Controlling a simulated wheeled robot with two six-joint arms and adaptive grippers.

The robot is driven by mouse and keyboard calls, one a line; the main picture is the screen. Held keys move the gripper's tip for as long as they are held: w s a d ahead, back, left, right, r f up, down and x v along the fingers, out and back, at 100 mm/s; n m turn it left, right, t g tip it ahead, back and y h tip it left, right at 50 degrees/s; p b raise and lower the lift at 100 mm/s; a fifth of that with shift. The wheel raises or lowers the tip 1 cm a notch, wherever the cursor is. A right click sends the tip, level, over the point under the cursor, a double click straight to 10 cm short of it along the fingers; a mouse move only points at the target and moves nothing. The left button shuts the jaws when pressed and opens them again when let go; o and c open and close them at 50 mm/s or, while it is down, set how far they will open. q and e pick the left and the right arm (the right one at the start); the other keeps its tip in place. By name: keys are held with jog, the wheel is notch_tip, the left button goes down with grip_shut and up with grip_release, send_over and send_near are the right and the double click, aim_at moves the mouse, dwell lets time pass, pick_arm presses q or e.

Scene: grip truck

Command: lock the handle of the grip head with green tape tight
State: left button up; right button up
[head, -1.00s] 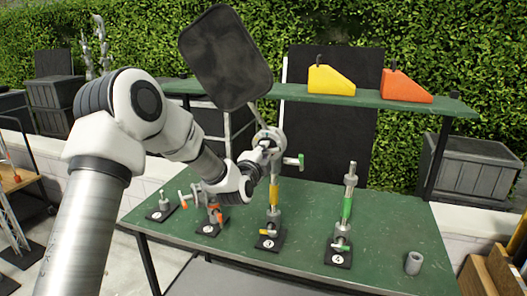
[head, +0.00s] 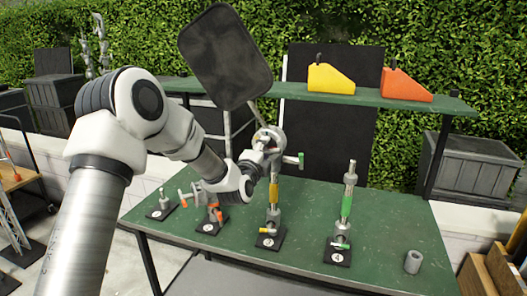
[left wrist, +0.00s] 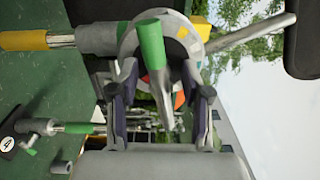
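The grip head (head: 270,138) is a round grey disc on top of the yellow-taped post (head: 274,192). It also shows in the left wrist view (left wrist: 185,38), with coloured marks on its face. Its handle with green tape (left wrist: 152,42) points toward the wrist camera, bare metal at its lower part. In the head view my left gripper (head: 262,146) is at the grip head, partly hidden. My right gripper is not in view.
A green-taped stand (head: 347,207) is right of the yellow one, and smaller stands are to the left on the green table (head: 390,235). A black flag panel (head: 226,56) rises from the head. A shelf holds yellow (head: 332,79) and orange wedges (head: 405,86).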

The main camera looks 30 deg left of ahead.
pick_arm(q)
jog(key=v, duration=1.2)
